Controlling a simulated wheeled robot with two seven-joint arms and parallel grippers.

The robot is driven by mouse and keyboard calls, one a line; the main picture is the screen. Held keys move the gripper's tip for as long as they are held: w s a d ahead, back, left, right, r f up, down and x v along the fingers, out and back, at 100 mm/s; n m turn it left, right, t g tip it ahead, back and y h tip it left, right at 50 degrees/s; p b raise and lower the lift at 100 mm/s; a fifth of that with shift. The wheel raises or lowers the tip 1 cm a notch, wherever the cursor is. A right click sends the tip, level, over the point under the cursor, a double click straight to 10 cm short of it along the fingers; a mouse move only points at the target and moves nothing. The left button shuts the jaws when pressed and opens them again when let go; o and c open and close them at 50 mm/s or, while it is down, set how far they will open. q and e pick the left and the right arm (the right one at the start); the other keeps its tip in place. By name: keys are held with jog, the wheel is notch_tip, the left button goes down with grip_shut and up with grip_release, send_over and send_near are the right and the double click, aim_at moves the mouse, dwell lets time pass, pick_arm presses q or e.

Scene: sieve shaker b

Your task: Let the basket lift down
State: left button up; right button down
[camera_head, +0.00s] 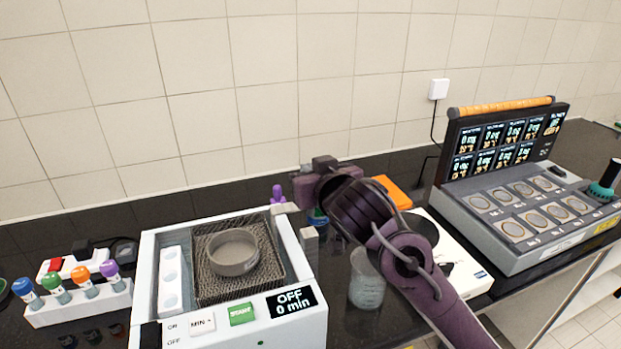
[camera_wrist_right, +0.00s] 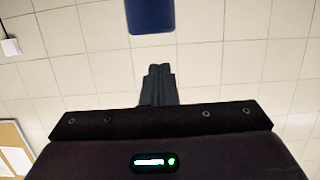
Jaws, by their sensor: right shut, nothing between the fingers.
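The white bath unit (camera_head: 160,238) stands at the centre left of the head view. Its mesh basket (camera_head: 212,290) shows in the tank opening, and a grey round sieve (camera_head: 233,252) sits in it. How high the basket hangs is hard to judge. A purple knob (camera_head: 277,194) stands at the unit's back right corner, and a grey post (camera_head: 310,240) at its right side. My right gripper (camera_head: 302,188) is shut and empty, above and just right of the knob. Its shut fingers (camera_wrist_right: 157,85) show against the wall in the right wrist view. My left gripper is not in view.
The unit's display (camera_head: 291,301) reads OFF, 0 min, beside a green button (camera_head: 241,314). A glass beaker (camera_head: 367,280) stands right of the unit, under my right arm. A rack of coloured bottles (camera_head: 80,304) is at left. A large grey multi-place device (camera_head: 520,210) stands at right.

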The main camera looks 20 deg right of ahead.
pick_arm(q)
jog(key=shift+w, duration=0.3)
pick_arm(e)
notch_tip(320, 180, down, 2)
jog(key=shift+s+f, duration=0.1)
jog(key=shift+s, duration=0.05)
pick_arm(q)
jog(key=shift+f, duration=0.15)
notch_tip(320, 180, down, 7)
jog(key=b, duration=0.7)
pick_arm(e)
notch_tip(320, 180, down, 8)
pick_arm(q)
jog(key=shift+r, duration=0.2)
pick_arm(e)
jog(key=shift+f, duration=0.1)
